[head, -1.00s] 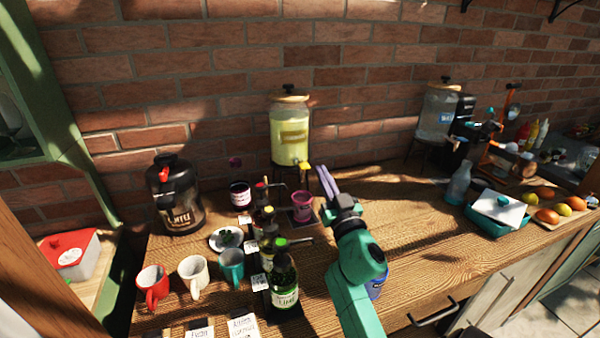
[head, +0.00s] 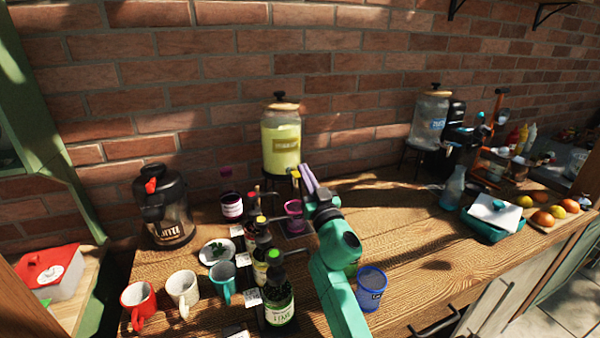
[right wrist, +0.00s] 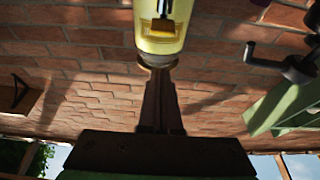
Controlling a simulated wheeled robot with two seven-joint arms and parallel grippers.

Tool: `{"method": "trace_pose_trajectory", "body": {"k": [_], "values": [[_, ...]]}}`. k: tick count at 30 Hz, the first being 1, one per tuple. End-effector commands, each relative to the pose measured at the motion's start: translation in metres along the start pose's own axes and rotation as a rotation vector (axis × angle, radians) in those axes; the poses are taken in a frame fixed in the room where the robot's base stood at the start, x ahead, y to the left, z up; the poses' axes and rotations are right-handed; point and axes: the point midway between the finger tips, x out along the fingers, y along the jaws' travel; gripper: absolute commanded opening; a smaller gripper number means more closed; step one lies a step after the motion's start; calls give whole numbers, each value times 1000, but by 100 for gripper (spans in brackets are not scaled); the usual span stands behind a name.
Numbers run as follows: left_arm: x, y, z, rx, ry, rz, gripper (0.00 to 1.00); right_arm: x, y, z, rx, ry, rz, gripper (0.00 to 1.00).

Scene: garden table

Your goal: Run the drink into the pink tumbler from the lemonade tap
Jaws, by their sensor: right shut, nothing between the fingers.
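The lemonade dispenser (head: 282,148), a glass jar of yellow drink with a wooden lid, stands on a dark stand against the brick wall. Its yellow-topped tap (head: 295,173) points to the front. The pink tumbler (head: 294,211) stands upright below the tap; how much is in it I cannot tell. My right gripper (head: 305,172) is shut and empty, its fingertips close beside the tap on the right; whether they touch it I cannot tell. In the right wrist view the shut fingers (right wrist: 158,68) point at the yellow jar (right wrist: 162,42). My left gripper is not in view.
Bottles, including a green lime one (head: 279,302), stand left of my right arm. A blue cup (head: 371,288) stands right of it. Mugs (head: 183,290) and a coffee urn (head: 165,205) are left. A water dispenser (head: 428,122) is at right.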

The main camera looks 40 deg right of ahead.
Motion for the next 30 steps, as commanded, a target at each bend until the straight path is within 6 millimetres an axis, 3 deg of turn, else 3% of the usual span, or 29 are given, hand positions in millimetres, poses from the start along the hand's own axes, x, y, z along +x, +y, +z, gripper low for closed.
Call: {"method": "trace_pose_trajectory", "body": {"k": [5,7,12,24,30], "values": [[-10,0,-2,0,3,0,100,41,0,-3,1,1,1,0],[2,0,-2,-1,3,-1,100,34,0,19,7,-3,2,0],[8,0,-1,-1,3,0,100,27,0,36,3,0,1,0],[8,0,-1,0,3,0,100,25,0,39,0,0,-1,0],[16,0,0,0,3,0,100,17,0,57,2,-2,-1,0]]}}
